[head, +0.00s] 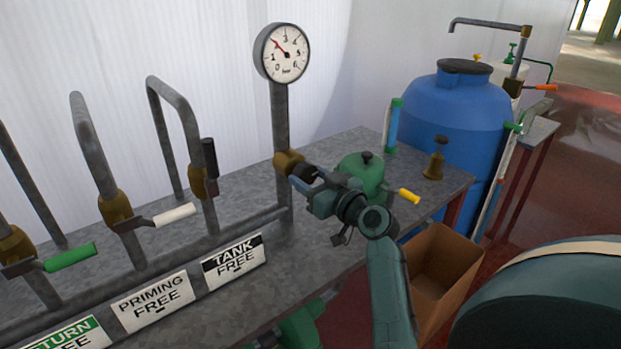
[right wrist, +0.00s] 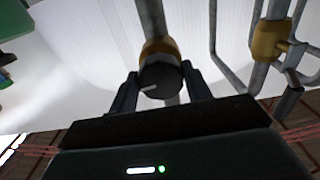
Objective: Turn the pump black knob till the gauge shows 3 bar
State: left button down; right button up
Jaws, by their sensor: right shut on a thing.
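The black knob (head: 303,172) sits on a brass valve body (head: 287,161) at the foot of the gauge pipe. My right gripper (head: 312,178) is shut on the knob. The round white gauge (head: 284,55) stands on the pipe above. Its red needle points to the upper left, at about 2, left of the 3. My left gripper is not in view.
Pipes with a white lever (head: 174,215), a green lever (head: 70,257) and a black lever (head: 209,158) stand to the left. A green tank (head: 361,177) with a yellow handle (head: 409,196) is close to my right gripper. A blue barrel (head: 455,120) stands behind a cardboard box (head: 445,262).

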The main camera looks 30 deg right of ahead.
jog(key=shift+m, duration=0.4)
jog(key=shift+c, duration=0.2)
jog(key=m+p, duration=0.1)
jog(key=m, duration=0.2)
jog(key=shift+r+m+p, duration=0.1)
jog(key=shift+m+p, duration=0.2)
jog(key=shift+a+m+p, duration=0.1)
jog(key=shift+m+p, duration=0.65)
jog(key=shift+m, duration=1.55)
jog(key=o, duration=1)
jog(key=shift+c, duration=0.2)
